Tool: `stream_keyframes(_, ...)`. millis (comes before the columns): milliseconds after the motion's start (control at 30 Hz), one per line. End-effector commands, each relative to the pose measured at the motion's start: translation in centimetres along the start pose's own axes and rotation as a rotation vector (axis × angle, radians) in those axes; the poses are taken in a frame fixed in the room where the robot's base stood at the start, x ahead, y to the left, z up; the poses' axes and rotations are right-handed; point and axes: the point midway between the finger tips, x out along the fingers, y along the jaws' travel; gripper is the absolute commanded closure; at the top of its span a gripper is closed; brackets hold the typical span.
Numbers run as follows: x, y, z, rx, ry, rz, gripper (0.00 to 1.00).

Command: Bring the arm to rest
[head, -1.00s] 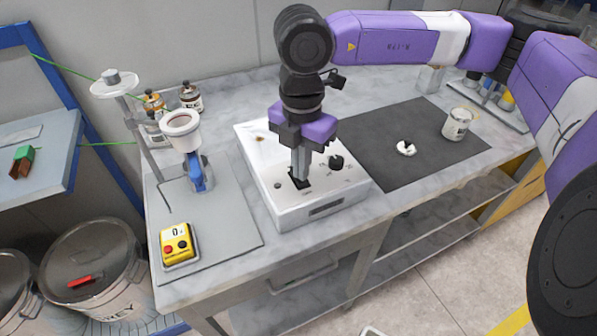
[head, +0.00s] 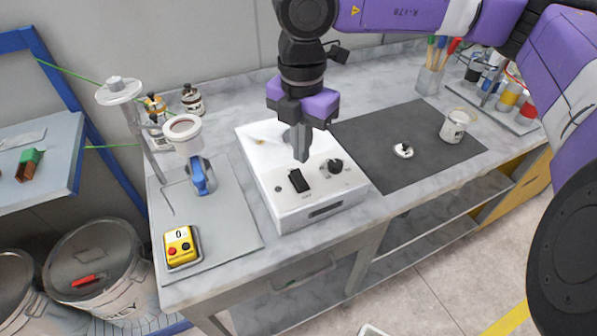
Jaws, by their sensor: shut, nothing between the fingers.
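My gripper (head: 302,157) is shut and empty, fingers pointing down. It hangs above the white control box (head: 290,208), apart from its top as far as this view shows. The box has a black rocker switch (head: 299,181) and a black knob (head: 335,166) on top. The fingertips appear just behind the switch and left of the knob. My purple arm reaches in from the right, bent above the table.
On the left stand a white cup on a blue-handled holder (head: 198,176) and a yellow button box (head: 180,247). A dark mat (head: 385,165) on the right bears a small white piece (head: 403,150) and a can (head: 454,127). A brush holder (head: 430,80) stands behind.

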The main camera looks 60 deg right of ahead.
Motion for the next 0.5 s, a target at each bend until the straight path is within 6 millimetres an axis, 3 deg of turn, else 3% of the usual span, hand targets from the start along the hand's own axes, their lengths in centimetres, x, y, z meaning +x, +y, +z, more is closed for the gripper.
stream_keyframes(500, -0.92, 0.0, 0.01, 0.0, 0.0, 0.0, 1.0)
